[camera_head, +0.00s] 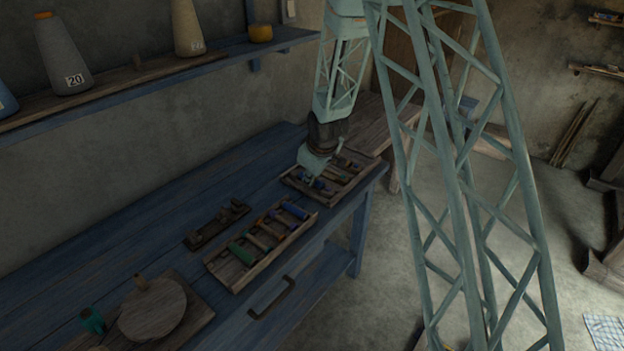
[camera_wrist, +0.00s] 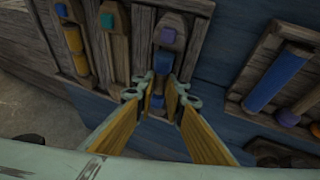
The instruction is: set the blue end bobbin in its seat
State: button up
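My gripper (camera_wrist: 160,88) is in the wrist view with its two fingers close together on either side of a blue bobbin (camera_wrist: 163,62). It appears shut on this bobbin, though the fingers hide much of it. The bobbin lies over a wooden tray lane marked by a purple square (camera_wrist: 168,35). I cannot tell whether it rests in the lane. In the head view my gripper (camera_head: 312,178) is low over the far tray (camera_head: 362,176), with blue just below it. A lane with a blue square (camera_wrist: 60,10) is at the tray's left in the wrist view.
A lane marked teal (camera_wrist: 107,20) lies beside the purple one. The near tray (camera_head: 213,266) holds several bobbins, among them a green one (camera_head: 243,252) and a blue one (camera_head: 294,210). A dark wooden tool (camera_head: 212,229) and a round disc (camera_head: 152,312) lie on the blue bench.

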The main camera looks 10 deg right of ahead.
jog(key=shift+s+f, duration=0.1)
jog(key=shift+f, duration=0.15)
jog(key=o, duration=0.7)
jog(key=shift+f, duration=0.1)
jog(key=shift+o, duration=0.2)
jog(key=shift+r, duration=0.25)
jog(key=shift+v, duration=3.7)
jog(key=shift+r, duration=0.15)
